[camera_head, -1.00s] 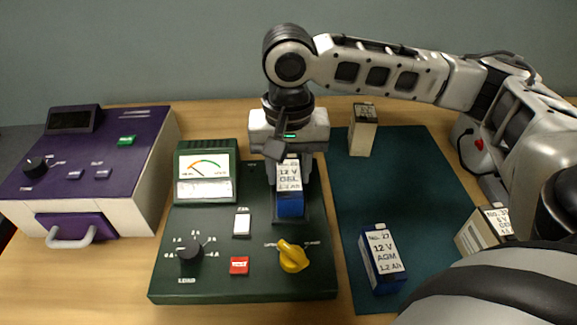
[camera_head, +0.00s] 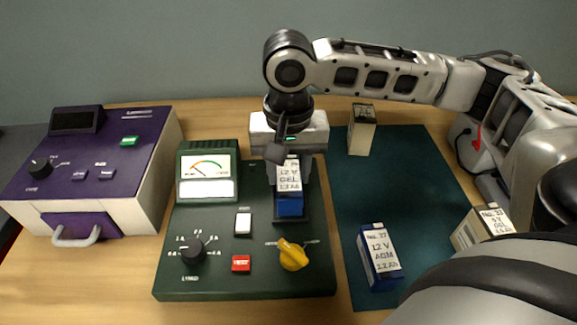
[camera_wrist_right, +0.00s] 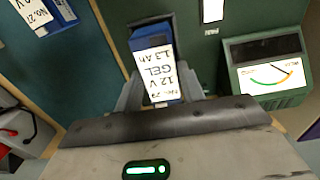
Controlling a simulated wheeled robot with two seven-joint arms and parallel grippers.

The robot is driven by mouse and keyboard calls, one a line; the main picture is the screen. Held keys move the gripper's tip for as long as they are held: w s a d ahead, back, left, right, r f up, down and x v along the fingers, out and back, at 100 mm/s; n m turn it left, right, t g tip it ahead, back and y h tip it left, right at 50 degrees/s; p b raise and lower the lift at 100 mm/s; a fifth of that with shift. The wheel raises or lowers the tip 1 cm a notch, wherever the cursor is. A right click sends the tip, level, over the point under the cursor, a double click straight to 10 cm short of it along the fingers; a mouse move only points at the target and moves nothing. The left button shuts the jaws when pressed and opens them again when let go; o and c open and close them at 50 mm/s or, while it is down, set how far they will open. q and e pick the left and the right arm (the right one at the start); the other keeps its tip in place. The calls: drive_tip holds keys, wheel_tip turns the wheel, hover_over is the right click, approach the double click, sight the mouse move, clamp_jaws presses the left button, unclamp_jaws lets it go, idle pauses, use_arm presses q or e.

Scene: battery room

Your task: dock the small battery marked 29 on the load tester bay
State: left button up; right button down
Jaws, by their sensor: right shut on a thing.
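The small battery marked 29 (camera_head: 289,203) is blue with a white label reading 12 V GEL. It stands upright at the dark bay (camera_head: 304,213) on the right part of the green load tester (camera_head: 245,285). I cannot tell whether it is fully seated. My right gripper (camera_head: 289,174) comes from above and behind and is shut on the battery. The wrist view shows the battery (camera_wrist_right: 153,60) between the right gripper's fingers (camera_wrist_right: 160,88), its label turned upside down. My left gripper is not in view.
A purple charger-like box (camera_head: 95,160) stands left. On the green mat (camera_head: 415,190) right are a blue battery marked 27 (camera_head: 380,262), a beige battery (camera_head: 361,132) behind and another beige one (camera_head: 482,227). The tester's yellow knob (camera_head: 292,256) is just in front of the bay.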

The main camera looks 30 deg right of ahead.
sight(288, 175)
drive_tip(key=shift+f, duration=0.5)
drive_tip(key=c, duration=1.1)
unclamp_jaws()
drive_tip(key=shift+c, duration=0.2)
wheel_tip(288, 175, up, 3)
drive_tip(key=p, duration=0.3)
drive_tip(key=shift+p, duration=0.4)
drive_tip(key=shift+r, duration=3.95)
